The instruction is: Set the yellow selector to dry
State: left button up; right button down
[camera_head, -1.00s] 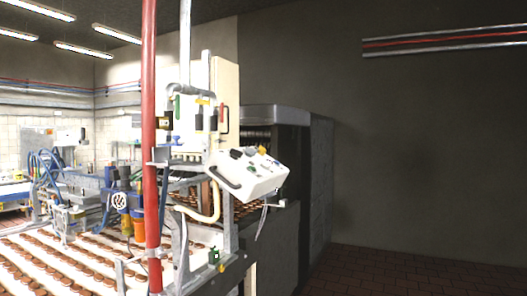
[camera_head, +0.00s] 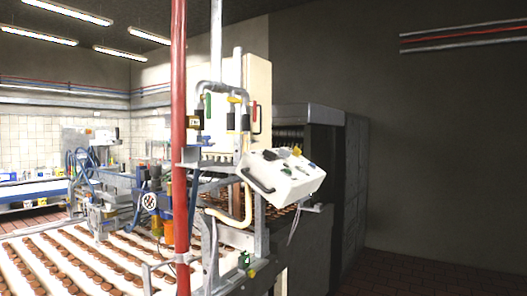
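A white control box (camera_head: 280,178) is mounted, tilted, on the right side of the machine. It carries several small dark and green controls and a black handle on its left. A small yellow part (camera_head: 296,152) sits at its top edge and may be the yellow selector; its setting and any labels are too small to read. Neither of my grippers shows in the head view.
A red vertical pipe (camera_head: 180,120) stands in front of the machine. Rows of brown biscuits lie on a pale conveyor (camera_head: 50,262) at lower left. A dark grey cabinet (camera_head: 345,190) stands behind the box. The tiled floor (camera_head: 440,275) at right is clear.

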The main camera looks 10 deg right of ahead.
aim_at(296, 153)
jog(key=i+l+u, duration=0.35)
jog(key=i+l, duration=0.25)
jog(key=i+l+u, duration=0.2)
jog(key=l, duration=0.25)
jog(key=i+l+u, duration=0.15)
jog(key=l, duration=0.3)
jog(key=i+l, duration=0.25)
jog(key=l, duration=0.15)
jog(key=i+l, duration=0.2)
jog(key=l, duration=0.15)
jog(key=i+l, duration=0.25)
jog(key=l, duration=0.15)
jog(key=i+l, duration=0.25)
jog(key=l, duration=0.15)
jog(key=u, duration=0.05)
